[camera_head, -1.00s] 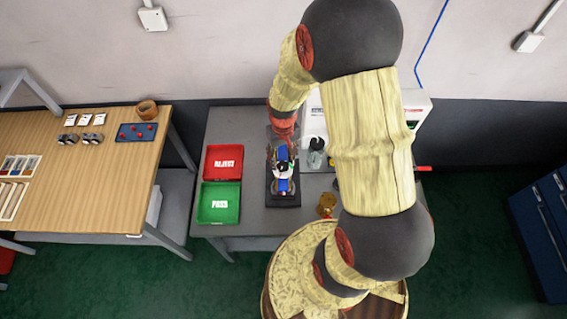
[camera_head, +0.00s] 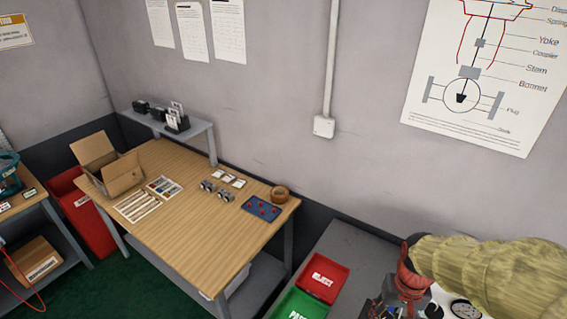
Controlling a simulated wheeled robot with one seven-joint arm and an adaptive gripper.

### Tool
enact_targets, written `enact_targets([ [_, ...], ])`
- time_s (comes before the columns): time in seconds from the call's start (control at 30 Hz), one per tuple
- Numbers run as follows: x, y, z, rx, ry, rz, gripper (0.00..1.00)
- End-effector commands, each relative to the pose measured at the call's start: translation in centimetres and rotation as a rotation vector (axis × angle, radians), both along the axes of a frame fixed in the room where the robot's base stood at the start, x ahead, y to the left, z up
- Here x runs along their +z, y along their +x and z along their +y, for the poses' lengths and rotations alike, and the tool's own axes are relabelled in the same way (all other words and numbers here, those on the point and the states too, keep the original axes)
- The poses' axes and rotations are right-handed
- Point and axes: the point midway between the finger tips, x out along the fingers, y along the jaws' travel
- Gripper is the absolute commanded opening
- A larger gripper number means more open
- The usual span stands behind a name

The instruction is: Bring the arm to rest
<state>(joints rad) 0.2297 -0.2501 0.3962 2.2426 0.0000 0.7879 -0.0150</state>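My arm, in a pale yellow cover with a red wrist part, enters at the lower right of the head view and reaches left over the grey bench. My gripper (camera_head: 394,303) is at the wrist's lower end, near the bottom edge. It is small and partly cut off by the frame, beside dark and blue parts on the bench. I cannot tell its fingers apart from those parts, or whether it touches them.
A red tray (camera_head: 325,277) and a green tray (camera_head: 301,304) lie on the grey bench (camera_head: 352,248), left of my wrist. A wooden table (camera_head: 190,240) stands further left, with an open cardboard box (camera_head: 108,168), a blue mat (camera_head: 262,208) and a brown bowl (camera_head: 279,193).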

Motion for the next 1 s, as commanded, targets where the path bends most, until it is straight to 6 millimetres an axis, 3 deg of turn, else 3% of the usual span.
enact_targets([
  [0.3,3.4,-3.6,4.5,0.111,-0.045,-0.281,0.47],
  [0.5,4.9,-4.7,6.4,0.178,-0.059,-0.472,0.47],
  [1.0,5.2,-4.7,7.3,0.21,-0.057,-0.525,0.47],
])
